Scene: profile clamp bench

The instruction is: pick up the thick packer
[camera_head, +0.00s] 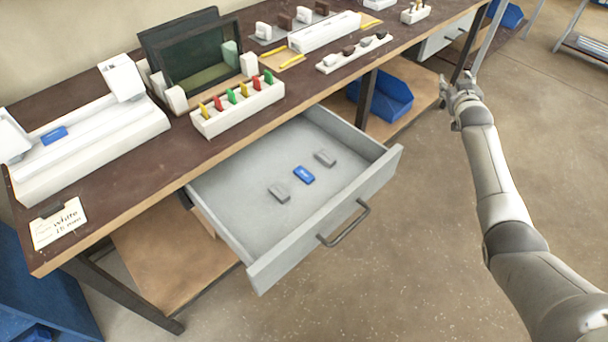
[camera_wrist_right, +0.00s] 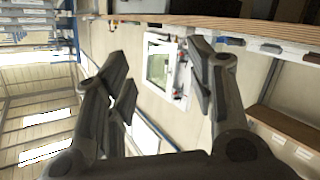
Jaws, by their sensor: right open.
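The open drawer (camera_head: 235,215) holds a row of three small blocks: a grey block (camera_head: 279,193), a blue block (camera_head: 303,175) and another grey block (camera_head: 325,158). Another blue block (camera_head: 54,135) lies in the white clamp fixture (camera_head: 95,140) on the bench. I cannot tell by sight which block is the thick packer. My right gripper (camera_head: 461,90) is raised right of the bench, far from the drawer. In the right wrist view its fingers (camera_wrist_right: 160,80) are spread with nothing between them. My left gripper is not in view.
The drawer front with its handle (camera_head: 343,224) juts out from the bench (camera_head: 140,190). A rack of coloured tabs (camera_head: 238,107) stands above it. A label card (camera_head: 58,223) lies at the front left. A blue bin (camera_head: 385,97) sits on the lower shelf. The floor to the right is clear.

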